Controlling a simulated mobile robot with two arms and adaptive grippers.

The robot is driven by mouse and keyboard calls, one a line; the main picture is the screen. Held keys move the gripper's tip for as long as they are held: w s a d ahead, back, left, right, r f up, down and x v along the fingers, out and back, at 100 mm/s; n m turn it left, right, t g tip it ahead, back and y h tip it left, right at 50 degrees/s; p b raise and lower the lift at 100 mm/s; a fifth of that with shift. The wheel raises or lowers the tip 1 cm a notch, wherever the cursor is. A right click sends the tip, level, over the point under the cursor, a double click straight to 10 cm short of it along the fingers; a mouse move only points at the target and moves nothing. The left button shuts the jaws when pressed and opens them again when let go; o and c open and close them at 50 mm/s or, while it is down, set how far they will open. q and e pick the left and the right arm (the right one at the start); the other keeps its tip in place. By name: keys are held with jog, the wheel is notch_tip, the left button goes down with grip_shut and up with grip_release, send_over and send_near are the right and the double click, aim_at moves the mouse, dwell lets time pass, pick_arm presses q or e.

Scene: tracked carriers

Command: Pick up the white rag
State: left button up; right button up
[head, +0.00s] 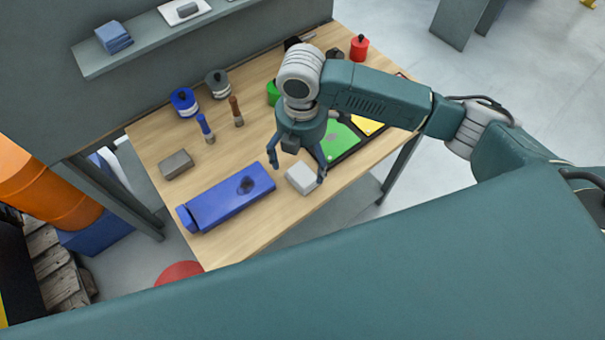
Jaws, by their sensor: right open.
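The white rag (301,178) is a small pale folded block on the wooden table, near its right front edge. My right gripper (296,172) is open, pointing down, with its fingers spread at either side of the rag in the picture. One finger shows to the left of the rag, and the other overlaps its right end. I cannot tell how high the fingertips are above the table or whether they touch the rag. My left gripper is not in view.
A long blue box (225,203) lies just left of the rag. A grey-brown block (176,165), blue-handled tool (204,127) and blue tape roll (184,102) sit farther left. A black tray with green and yellow pieces (343,141) lies behind right. A shelf (160,41) hangs behind.

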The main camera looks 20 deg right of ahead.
aim_at(301, 175)
jog(key=shift+f, duration=0.9)
jog(key=f+p, duration=0.1)
jog(key=f, duration=0.1)
jog(key=f+p, duration=0.1)
jog(key=f, duration=0.2)
jog(key=shift+w, duration=0.2)
jog(key=shift+f, duration=0.25)
jog(key=c, duration=1.4)
